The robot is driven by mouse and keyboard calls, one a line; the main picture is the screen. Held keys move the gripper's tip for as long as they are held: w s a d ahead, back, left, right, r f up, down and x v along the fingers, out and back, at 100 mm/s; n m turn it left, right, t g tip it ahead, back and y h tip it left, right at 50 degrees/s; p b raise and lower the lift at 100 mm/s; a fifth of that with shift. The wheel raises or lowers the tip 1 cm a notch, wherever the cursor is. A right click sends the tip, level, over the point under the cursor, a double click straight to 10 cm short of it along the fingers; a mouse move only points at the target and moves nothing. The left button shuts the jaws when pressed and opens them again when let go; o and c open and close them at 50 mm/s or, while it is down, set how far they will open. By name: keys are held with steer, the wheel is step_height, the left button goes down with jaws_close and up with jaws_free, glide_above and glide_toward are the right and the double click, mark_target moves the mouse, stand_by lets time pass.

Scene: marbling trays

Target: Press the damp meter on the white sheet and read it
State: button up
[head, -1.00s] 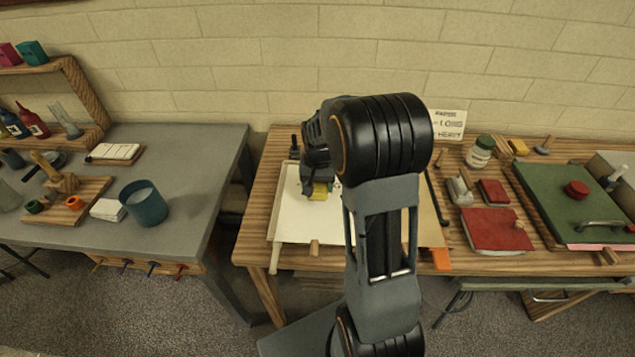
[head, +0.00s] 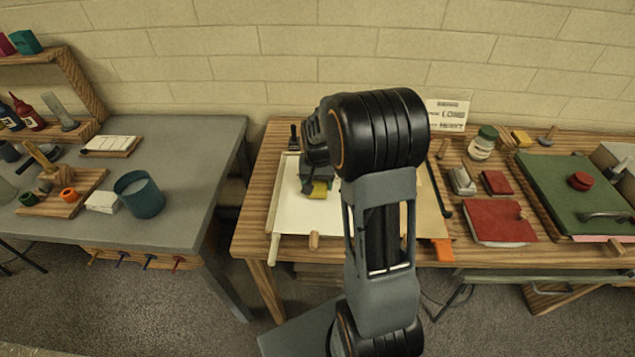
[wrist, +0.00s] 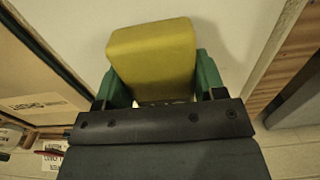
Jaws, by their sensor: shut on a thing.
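The damp meter (wrist: 155,55) is a yellow block held between the green fingers of my gripper (wrist: 157,90) in the wrist view. In the head view the yellow meter (head: 319,189) shows under my gripper (head: 317,180), over the white sheet (head: 300,216). The sheet lies on the wooden table, partly hidden by my arm. The wrist view shows the pale sheet (wrist: 225,25) around the meter. I cannot tell whether the meter touches the sheet. No readout on the meter is visible.
A brown board (head: 428,205) lies right of the sheet, with an orange-ended tool (head: 441,252) at its front. Farther right are a red book (head: 498,222) and a green board (head: 560,190). A grey table (head: 190,170) with a teal cup (head: 140,195) stands left, across a gap.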

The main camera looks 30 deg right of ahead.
steer(key=shift+f+b, duration=0.4)
steer(key=shift+f, duration=0.2)
stand_by(1.5)
steer(key=shift+r+p, duration=2.65)
steer(key=shift+r, duration=0.95)
steer(key=shift+f, duration=0.1)
